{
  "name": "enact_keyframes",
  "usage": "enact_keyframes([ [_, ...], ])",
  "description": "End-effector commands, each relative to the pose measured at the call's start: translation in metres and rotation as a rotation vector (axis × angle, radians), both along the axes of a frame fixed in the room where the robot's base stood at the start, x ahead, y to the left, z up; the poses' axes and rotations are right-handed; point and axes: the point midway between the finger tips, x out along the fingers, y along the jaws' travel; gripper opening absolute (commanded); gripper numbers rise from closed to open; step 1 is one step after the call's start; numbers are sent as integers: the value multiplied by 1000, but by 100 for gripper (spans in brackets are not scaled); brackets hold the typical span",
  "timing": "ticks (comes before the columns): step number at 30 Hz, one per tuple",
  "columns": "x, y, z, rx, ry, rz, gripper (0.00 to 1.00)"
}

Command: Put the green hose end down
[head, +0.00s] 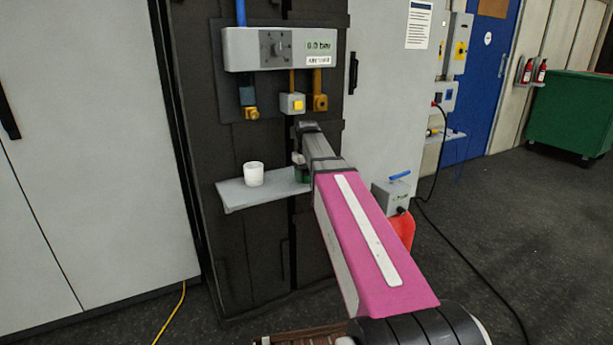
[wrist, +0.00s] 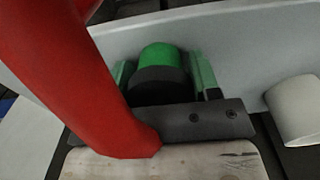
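The green hose end (wrist: 160,58) shows in the wrist view as a bright green cap with a dark collar. It sits between the two green-padded fingers of my gripper (wrist: 165,80), which look closed against its sides. A thick red hose (wrist: 75,75) crosses the left of the wrist view, close to the camera. The hose end is at the grey shelf (wrist: 245,42); whether it touches the shelf I cannot tell. In the head view my gripper (head: 301,174) is at the right end of the shelf (head: 237,196), largely hidden by my arm.
A white cup (head: 253,174) stands on the shelf, left of my gripper; it also shows in the wrist view (wrist: 297,108). A grey pressure panel (head: 252,48) with brass fittings is above. A grey box with a blue lever (head: 391,195) is right of my arm.

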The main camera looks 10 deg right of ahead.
Motion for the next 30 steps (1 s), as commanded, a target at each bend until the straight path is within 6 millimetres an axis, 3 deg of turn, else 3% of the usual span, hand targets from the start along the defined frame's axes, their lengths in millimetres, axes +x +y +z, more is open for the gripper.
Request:
enact_keyframes([
  [1,0,0,0,0,0,0,70],
  [2,0,0,0,0,0,0,79],
  [3,0,0,0,0,0,0,82],
  [14,0,0,5,0,-1,0,82],
  [20,1,0,30,0,-2,0,82],
  [30,1,0,90,0,-2,0,82],
])
